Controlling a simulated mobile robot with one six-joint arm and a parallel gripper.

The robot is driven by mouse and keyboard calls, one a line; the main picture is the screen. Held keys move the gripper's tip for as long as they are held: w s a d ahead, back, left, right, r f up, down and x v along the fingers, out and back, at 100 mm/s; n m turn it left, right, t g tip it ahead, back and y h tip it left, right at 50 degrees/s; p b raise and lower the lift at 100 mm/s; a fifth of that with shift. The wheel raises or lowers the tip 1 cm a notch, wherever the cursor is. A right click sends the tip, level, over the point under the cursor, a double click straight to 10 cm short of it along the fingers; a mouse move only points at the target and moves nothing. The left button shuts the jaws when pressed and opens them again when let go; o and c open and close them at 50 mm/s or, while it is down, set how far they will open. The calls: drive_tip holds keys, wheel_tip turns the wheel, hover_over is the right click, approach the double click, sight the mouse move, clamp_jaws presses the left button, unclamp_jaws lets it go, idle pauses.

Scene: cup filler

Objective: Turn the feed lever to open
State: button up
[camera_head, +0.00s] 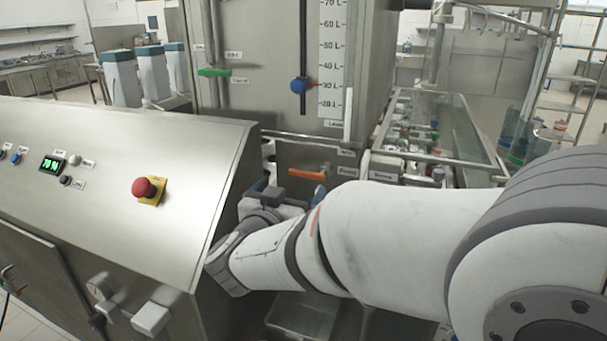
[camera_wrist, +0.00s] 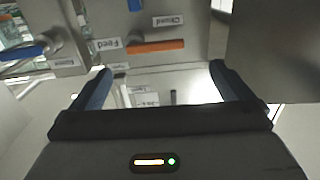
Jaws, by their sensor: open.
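The feed lever is an orange bar (camera_head: 307,174) on the steel front below the tall tank. It lies about level in the head view. In the wrist view the orange lever (camera_wrist: 158,46) sits between upside-down "Feed" and "Closed" labels, beyond my fingertips. My gripper (camera_wrist: 162,80) is open and empty, with its two dark blue fingers apart and pointing towards the panel. In the head view my gripper (camera_head: 290,191) is just below and in front of the lever, partly hidden by my wrist. I see no contact with the lever.
A sloped console with a red stop button (camera_head: 145,188) stands close on the left of my gripper. A blue handle (camera_wrist: 28,50) is left of the lever in the wrist view. A glass-covered bottle conveyor (camera_head: 435,125) is at right. A steel tray (camera_head: 303,316) lies below.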

sight(306, 173)
drive_tip(key=shift+h, duration=0.4)
drive_tip(key=x, duration=0.7)
drive_tip(key=shift+w+d+p, duration=0.1)
drive_tip(key=shift+d+p, duration=0.15)
drive_tip(key=shift+p, duration=0.05)
